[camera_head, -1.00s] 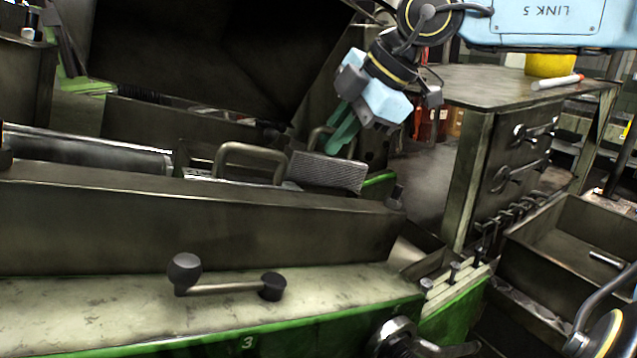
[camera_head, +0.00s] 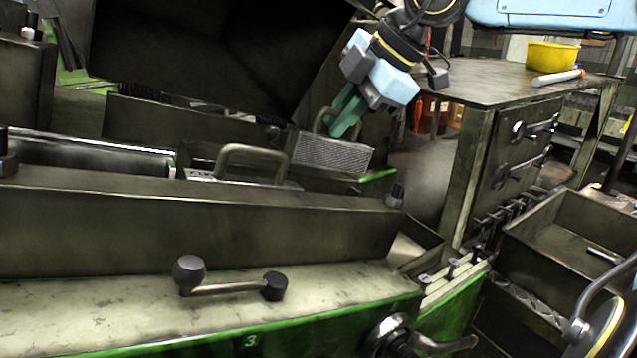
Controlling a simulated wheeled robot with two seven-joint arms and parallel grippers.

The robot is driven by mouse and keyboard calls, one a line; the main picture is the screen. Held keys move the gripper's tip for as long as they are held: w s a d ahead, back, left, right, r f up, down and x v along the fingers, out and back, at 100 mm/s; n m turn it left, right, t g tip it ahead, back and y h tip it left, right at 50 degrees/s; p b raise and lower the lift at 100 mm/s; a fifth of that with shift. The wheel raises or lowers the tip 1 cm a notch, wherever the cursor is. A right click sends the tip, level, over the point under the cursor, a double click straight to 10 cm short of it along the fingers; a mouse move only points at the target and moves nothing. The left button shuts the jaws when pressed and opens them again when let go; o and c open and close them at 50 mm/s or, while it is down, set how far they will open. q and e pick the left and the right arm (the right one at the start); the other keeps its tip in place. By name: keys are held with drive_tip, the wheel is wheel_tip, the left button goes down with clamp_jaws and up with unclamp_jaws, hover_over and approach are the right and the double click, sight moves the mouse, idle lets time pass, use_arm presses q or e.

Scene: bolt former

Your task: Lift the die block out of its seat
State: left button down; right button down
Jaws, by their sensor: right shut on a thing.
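The die block (camera_head: 331,153) is a grey metal block with a finely ribbed front face and a loop handle (camera_head: 320,119) on top. It is in the middle of the head view, behind the long machine rail, slightly tilted in the picture. My right gripper (camera_head: 341,128) comes down from the upper right, and its green fingers are shut on the handle. The block's lower edge shows above the machine bed; the seat under it is mostly hidden by the rail. My left gripper is not in view.
A second handled block (camera_head: 250,168) sits just left of the die block. The long steel rail (camera_head: 200,232) runs in front, with a crank handle (camera_head: 232,287) before it. A bench (camera_head: 480,84) with a yellow bowl (camera_head: 551,56) and an open metal bin (camera_head: 565,235) stand right.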

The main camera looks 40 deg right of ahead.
drive_tip(key=shift+r, duration=0.2)
drive_tip(key=s+a+r+n+h+b, duration=0.1)
drive_tip(key=s+r+h, duration=0.2)
drive_tip(key=s, duration=0.7)
drive_tip(key=shift+r+h, duration=0.4)
drive_tip(key=shift+r, duration=0.55)
drive_tip(key=shift+w+f+b, duration=0.1)
drive_tip(key=shift+f+b, duration=0.05)
drive_tip(key=shift+b, duration=0.25)
